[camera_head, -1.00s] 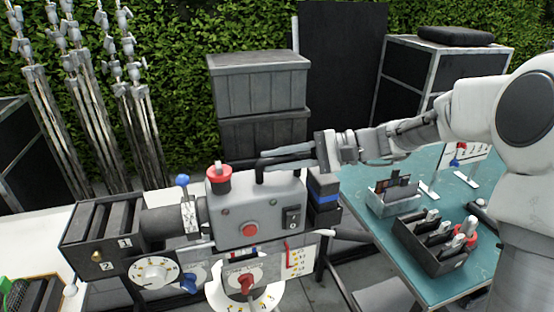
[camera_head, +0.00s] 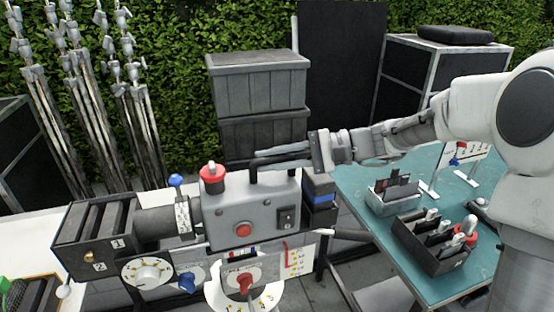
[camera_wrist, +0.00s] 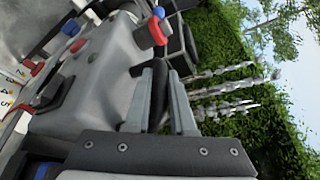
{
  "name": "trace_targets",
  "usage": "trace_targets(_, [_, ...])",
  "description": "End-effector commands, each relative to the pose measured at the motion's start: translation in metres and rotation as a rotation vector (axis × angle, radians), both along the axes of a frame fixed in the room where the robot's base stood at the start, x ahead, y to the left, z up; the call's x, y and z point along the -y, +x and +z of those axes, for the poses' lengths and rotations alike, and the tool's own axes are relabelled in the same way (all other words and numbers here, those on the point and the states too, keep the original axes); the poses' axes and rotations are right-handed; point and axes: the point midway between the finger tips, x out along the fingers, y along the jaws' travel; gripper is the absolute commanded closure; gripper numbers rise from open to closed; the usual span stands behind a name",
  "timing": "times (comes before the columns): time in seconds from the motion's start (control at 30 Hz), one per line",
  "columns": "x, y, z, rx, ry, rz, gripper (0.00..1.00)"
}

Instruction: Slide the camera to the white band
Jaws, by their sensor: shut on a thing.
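The camera (camera_head: 262,214) is a grey box with a red button, a black switch and a red knob on top. A black lens barrel and a black matte box (camera_head: 92,240) marked 1 and 2 extend to its left. My gripper (camera_head: 268,158) is shut on the black top handle (camera_head: 253,176). In the wrist view my gripper (camera_wrist: 160,92) has its two grey fingers on either side of the handle (camera_wrist: 158,78). A small strip with coloured marks (camera_head: 242,251) shows under the body; I cannot clearly make out a white band on it.
A white dial (camera_head: 262,297) with a red knob sits below the camera. A teal table (camera_head: 455,280) with a black tray of tools stands at right. Stacked grey crates (camera_head: 258,80) stand behind. Light stands are at back left.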

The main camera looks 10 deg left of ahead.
Motion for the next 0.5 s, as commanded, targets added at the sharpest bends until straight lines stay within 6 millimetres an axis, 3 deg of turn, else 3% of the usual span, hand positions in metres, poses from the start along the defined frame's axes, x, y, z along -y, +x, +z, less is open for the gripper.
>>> trace_targets(0.07, [-0.0112,-0.0068,-0.0004,-0.004,0.004,0.011,1.00])
trace_targets(0.27, [-0.0103,-0.0059,0.0002,-0.003,0.004,0.008,1.00])
trace_targets(0.3, [-0.0100,-0.0057,0.0001,-0.003,0.004,0.008,0.76])
trace_targets(0.43, [-0.0098,-0.0055,0.0001,-0.003,0.003,0.007,0.53])
trace_targets(0.5, [-0.0098,-0.0055,0.0002,-0.003,0.003,0.007,0.48])
